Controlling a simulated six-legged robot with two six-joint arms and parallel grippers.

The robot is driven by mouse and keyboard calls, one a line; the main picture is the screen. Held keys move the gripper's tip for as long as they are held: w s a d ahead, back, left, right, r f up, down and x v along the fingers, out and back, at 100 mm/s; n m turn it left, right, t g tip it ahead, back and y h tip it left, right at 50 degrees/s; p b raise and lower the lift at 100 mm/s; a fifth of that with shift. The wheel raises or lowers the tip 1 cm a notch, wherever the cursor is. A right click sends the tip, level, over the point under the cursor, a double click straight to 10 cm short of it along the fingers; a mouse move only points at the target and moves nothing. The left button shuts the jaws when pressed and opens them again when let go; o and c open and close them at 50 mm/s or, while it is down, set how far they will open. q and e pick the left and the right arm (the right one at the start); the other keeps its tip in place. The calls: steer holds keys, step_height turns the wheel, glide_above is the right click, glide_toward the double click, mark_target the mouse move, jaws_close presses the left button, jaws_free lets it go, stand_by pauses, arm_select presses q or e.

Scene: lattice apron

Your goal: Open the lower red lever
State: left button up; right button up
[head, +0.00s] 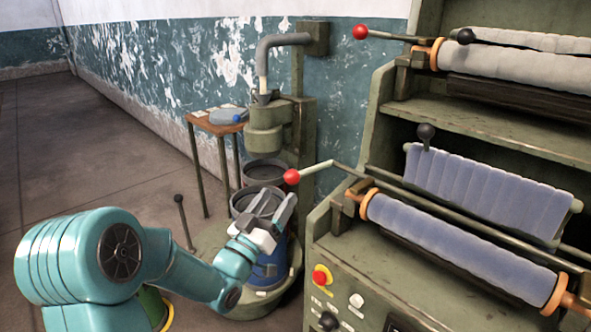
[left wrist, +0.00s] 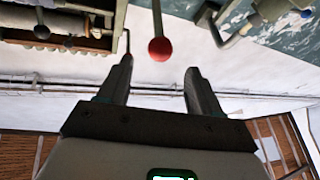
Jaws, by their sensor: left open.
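The lower red lever's ball (head: 292,177) tops a thin pale rod (head: 325,163) at the left end of the lower roller unit. My left gripper (head: 279,200) is open and empty, just below the ball in the head view, with its fingers pointing up. In the left wrist view the red ball (left wrist: 159,49) shows beyond the fingertips, between the lines of the two fingers, and apart from them. My left gripper (left wrist: 159,72) is open there too. My right gripper is in neither view.
Another red-ended lever (head: 360,32) sits above on the upper roller unit. The green machine (head: 338,260) with blue padded rollers (head: 455,240) stands close on the right. Drums (head: 262,200), a pump pipe (head: 270,48) and a small table (head: 215,124) are behind. The left floor is clear.

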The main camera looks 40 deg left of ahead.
mark_target(296, 171)
arm_select(q)
steer(key=p+x, duration=0.1)
steer(key=x, duration=0.8)
steer(key=shift+w+r, duration=0.1)
steer(key=shift+w, duration=0.25)
jaws_close()
steer(key=shift+r, duration=0.1)
